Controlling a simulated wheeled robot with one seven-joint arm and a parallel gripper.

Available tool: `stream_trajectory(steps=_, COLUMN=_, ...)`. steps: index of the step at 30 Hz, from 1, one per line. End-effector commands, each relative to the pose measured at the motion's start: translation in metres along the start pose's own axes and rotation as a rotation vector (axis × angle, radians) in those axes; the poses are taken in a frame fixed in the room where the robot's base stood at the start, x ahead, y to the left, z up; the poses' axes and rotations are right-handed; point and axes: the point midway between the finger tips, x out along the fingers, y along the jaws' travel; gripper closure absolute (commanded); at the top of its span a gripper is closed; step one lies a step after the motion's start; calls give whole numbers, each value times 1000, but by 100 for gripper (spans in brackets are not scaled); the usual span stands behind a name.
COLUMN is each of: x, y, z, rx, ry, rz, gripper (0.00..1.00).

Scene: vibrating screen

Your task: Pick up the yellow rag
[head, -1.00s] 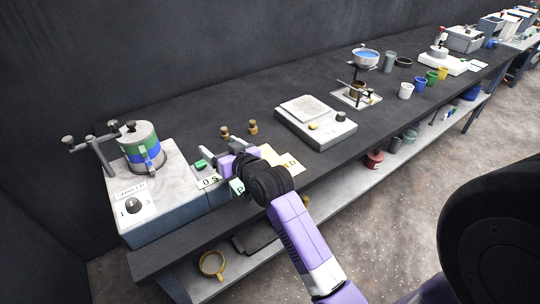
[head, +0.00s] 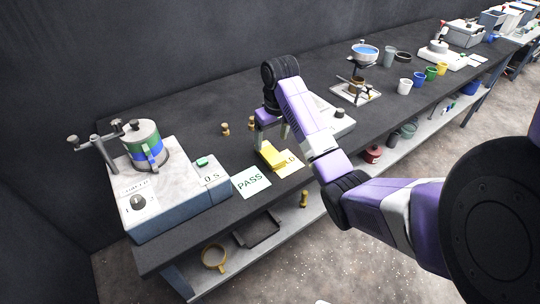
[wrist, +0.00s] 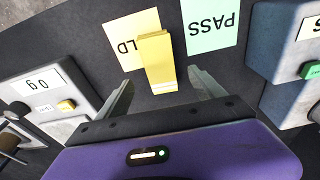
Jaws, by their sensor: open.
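The yellow rag (head: 272,158) is a folded, flat strip on the dark bench, partly over a pale yellow card ending in "LD" (head: 292,163). In the wrist view the rag (wrist: 157,62) lies just ahead of my gripper (wrist: 163,90), with its near end between the lines of the two fingers. My gripper is open and empty, with one finger on each side. In the head view my gripper (head: 270,128) points down above and just behind the rag. Part of it is hidden by my arm. I cannot tell the exact height gap.
A green "PASS" card (head: 251,181) lies left of the rag. A machine with a striped drum (head: 140,146) stands at the left. Two small brass weights (head: 225,128) stand behind. A scale (head: 343,124) is to the right, partly behind my arm.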

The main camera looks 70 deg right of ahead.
Motion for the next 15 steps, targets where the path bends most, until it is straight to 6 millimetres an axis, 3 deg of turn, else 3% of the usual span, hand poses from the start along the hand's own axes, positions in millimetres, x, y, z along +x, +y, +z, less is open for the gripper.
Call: stream_trajectory(steps=15, x=59, y=1, z=2, rx=1, ry=3, rz=0, gripper=22)
